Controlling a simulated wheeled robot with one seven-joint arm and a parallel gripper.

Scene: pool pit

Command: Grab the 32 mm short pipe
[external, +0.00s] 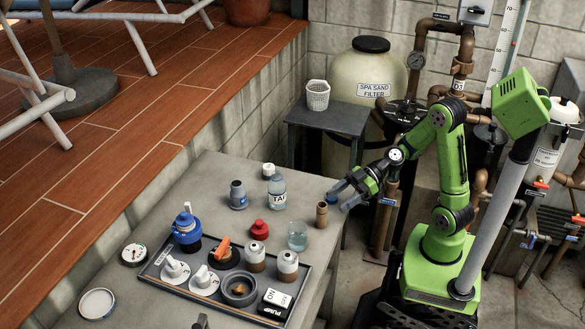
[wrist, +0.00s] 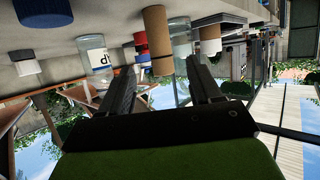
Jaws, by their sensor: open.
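A short brown pipe (external: 322,214) stands upright near the right edge of the grey table; no size marking is readable on it. In the wrist view, which looks upside down, the brown pipe (wrist: 158,38) appears ahead of my fingers, in line with the gap between them. My gripper (external: 341,200) is open and empty, just right of the pipe and around the height of its top. In the wrist view its two dark fingers (wrist: 160,70) are spread apart. I cannot tell the exact distance from fingertips to pipe.
A glass beaker (external: 297,235) stands close to the pipe, in front and left. A bottle labelled TAP (external: 277,190), a red-capped item (external: 259,229) and a grey fitting (external: 238,195) stand further left. A dark tray (external: 155,272) with several parts lies in front.

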